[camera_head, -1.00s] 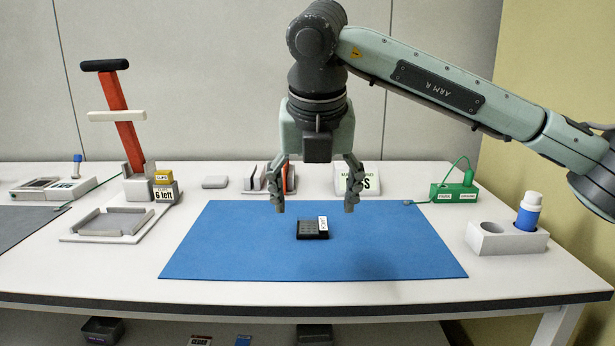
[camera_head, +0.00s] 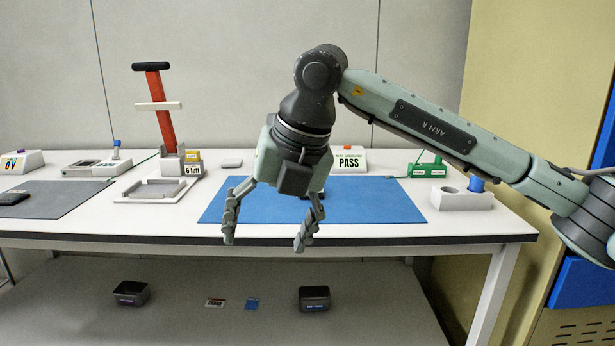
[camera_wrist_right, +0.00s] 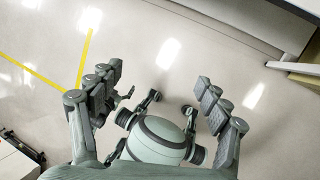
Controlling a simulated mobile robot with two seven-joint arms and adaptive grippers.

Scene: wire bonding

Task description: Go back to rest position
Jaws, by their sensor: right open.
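My right gripper (camera_head: 264,243) hangs in front of the table's front edge in the head view, its two fingers spread wide with nothing between them. In the right wrist view the same gripper (camera_wrist_right: 158,78) is open and empty over the bare floor. The blue mat (camera_head: 375,208) lies on the table behind it. The small black part on the mat is mostly hidden behind the gripper. My left gripper is in neither view.
Black bins (camera_head: 314,298) stand on the shelf below. Open floor (camera_wrist_right: 140,40) shows in the wrist view.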

